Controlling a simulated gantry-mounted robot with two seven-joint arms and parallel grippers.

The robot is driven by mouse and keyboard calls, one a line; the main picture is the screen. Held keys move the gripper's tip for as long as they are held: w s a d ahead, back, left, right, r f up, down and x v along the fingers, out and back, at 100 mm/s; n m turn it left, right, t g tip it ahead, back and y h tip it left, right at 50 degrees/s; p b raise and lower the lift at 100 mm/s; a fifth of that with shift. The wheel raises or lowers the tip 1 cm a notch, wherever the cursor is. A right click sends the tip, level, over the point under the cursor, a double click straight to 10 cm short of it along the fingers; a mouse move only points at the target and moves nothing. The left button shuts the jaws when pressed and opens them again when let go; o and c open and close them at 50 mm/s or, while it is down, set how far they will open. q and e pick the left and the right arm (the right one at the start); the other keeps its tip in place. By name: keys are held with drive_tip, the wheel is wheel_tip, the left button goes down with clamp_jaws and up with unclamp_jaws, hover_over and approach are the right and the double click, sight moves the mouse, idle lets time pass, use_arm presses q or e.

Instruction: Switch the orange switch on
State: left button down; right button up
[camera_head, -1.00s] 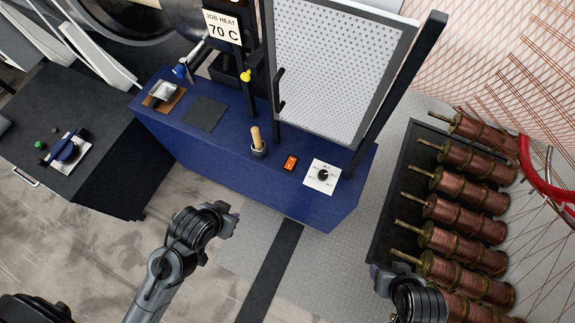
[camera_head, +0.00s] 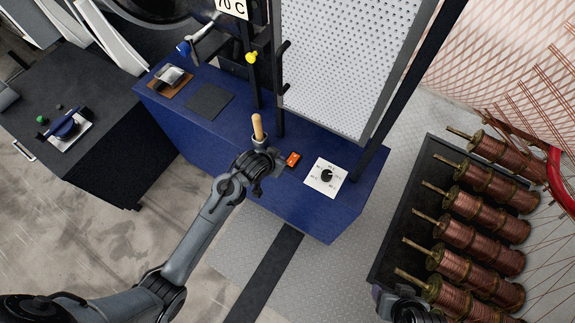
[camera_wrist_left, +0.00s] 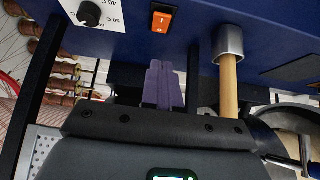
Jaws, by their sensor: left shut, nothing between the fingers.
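The orange switch (camera_head: 293,159) is a small rocker on the top of the blue bench, between a wooden-handled tool and a white dial plate. It also shows in the left wrist view (camera_wrist_left: 163,18), with small pale marks too small to read. My left gripper (camera_head: 279,165) is at the bench, just left of the switch in the head view. In the left wrist view its purple fingers (camera_wrist_left: 163,84) are together and empty, pointing at the switch with a small gap in the picture. My right gripper (camera_head: 384,299) is only partly visible at the bottom edge.
The wooden handle (camera_head: 257,127) stands upright in a metal cup (camera_wrist_left: 229,42) close beside my left gripper. The dial plate (camera_head: 325,178) is right of the switch. A perforated panel (camera_head: 350,60) rises behind. Copper spools (camera_head: 470,237) lie in a dark tray at the right.

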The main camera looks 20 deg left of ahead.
use_arm(q)
drive_tip(key=shift+w+r, duration=0.15)
hover_over(291, 162)
drive_tip(key=s, duration=0.2)
drive_tip(key=f, duration=0.7)
drive_tip(key=shift+s+a+f, duration=0.1)
drive_tip(key=shift+a+f, duration=0.15)
drive_tip(key=shift+f, duration=0.15)
wheel_tip(291, 162, down, 3)
drive_tip(key=shift+s, duration=0.1)
drive_tip(key=shift+f, duration=0.6)
